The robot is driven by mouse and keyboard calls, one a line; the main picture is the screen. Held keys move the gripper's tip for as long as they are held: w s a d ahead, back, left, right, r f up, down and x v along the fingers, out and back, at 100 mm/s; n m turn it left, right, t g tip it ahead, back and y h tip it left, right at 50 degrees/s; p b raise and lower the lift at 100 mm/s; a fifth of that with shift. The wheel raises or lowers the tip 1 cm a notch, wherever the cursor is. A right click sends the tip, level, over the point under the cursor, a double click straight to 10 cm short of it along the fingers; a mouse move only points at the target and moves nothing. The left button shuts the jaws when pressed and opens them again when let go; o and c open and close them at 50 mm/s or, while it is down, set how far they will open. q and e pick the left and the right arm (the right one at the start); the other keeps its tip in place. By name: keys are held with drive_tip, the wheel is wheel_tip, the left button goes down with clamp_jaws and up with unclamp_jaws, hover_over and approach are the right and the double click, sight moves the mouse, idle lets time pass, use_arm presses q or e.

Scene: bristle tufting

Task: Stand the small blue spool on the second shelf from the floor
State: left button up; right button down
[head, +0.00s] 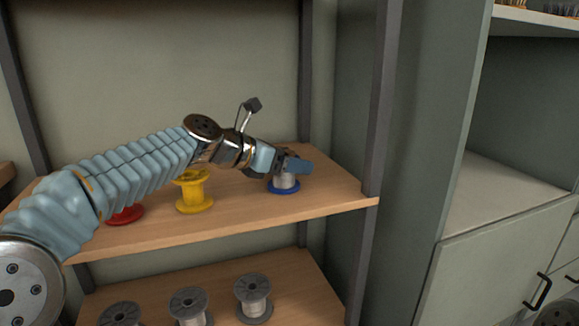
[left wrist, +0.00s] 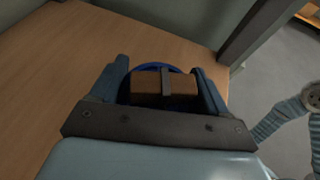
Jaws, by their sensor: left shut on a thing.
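The blue spool (head: 285,187) stands upright at the right end of the upper wooden shelf (head: 240,222) in view. Its blue lower flange and pale winding show below my left gripper (head: 291,165), whose fingers hide its top. My left gripper is shut on it. In the left wrist view the blue rim of the spool (left wrist: 158,67) shows between the two fingers of my left gripper (left wrist: 164,85), with a brown block and dark bar in front of it. Its base appears to be on or very near the board. My right gripper is not in view.
A yellow spool (head: 195,190) and a partly hidden red spool (head: 125,214) stand left on the same shelf. Several grey spools (head: 253,296) stand on the shelf below. A dark post (head: 381,100) rises at the shelf's right front corner. A cabinet (head: 490,250) stands right.

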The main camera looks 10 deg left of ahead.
use_arm(q)
drive_tip(key=shift+r, duration=0.15)
drive_tip(key=o, duration=1.1)
drive_tip(key=p+v, duration=0.1)
drive_tip(key=v, duration=1.1)
drive_tip(key=shift+s+p, duration=0.1)
drive_tip(key=shift+p, duration=0.2)
